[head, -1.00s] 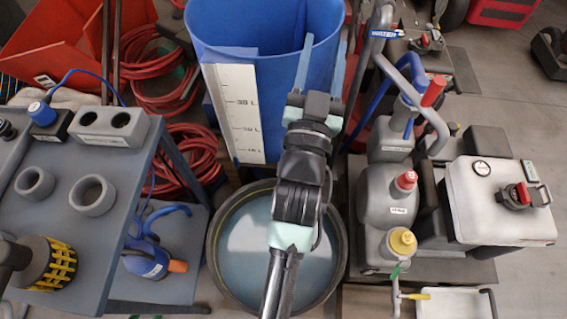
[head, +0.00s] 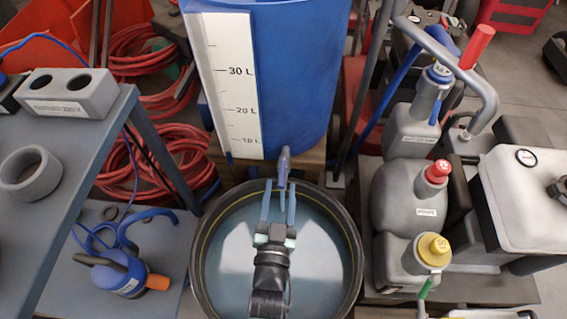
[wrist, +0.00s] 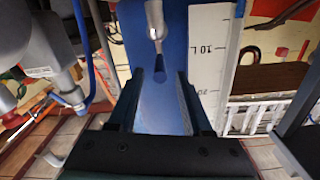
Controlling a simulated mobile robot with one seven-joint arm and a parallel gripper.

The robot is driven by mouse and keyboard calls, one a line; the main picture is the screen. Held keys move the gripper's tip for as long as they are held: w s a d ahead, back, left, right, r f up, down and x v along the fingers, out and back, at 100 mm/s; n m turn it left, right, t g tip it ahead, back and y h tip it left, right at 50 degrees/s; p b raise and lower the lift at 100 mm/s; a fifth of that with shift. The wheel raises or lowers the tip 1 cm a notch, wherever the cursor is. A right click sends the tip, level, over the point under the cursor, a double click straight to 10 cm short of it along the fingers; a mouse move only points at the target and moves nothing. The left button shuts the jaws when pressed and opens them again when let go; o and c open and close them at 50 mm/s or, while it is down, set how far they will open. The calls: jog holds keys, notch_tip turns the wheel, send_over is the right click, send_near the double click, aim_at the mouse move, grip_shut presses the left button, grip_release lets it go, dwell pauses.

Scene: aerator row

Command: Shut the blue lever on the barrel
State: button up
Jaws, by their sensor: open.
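The blue barrel (head: 285,80), with a white litre scale on its side, stands at the upper middle of the head view. A grey tap (wrist: 155,18) sticks out low on its wall. The slim blue-grey lever (head: 284,165) shows at the barrel's lower front in the head view; its exact turn is hard to tell. My gripper (head: 279,186) is open and empty over the round tub, pointing at the barrel, just short of the tap. In the wrist view the barrel wall (wrist: 160,112) shows between the fingers, and the tap lies beyond their tips.
The dark-rimmed tub (head: 203,265) sits below my gripper. Grey bottles with red (head: 437,172) and yellow (head: 433,249) caps crowd the right. A grey bench (head: 75,150) stands left, with a blue pump (head: 128,270) on a lower shelf. Red hoses (head: 150,165) lie behind.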

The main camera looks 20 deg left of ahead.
aim_at(284, 160)
jog(key=b+x, duration=0.2)
jog(key=x, duration=0.6)
jog(key=shift+w, duration=0.15)
grip_shut()
dwell(1.1)
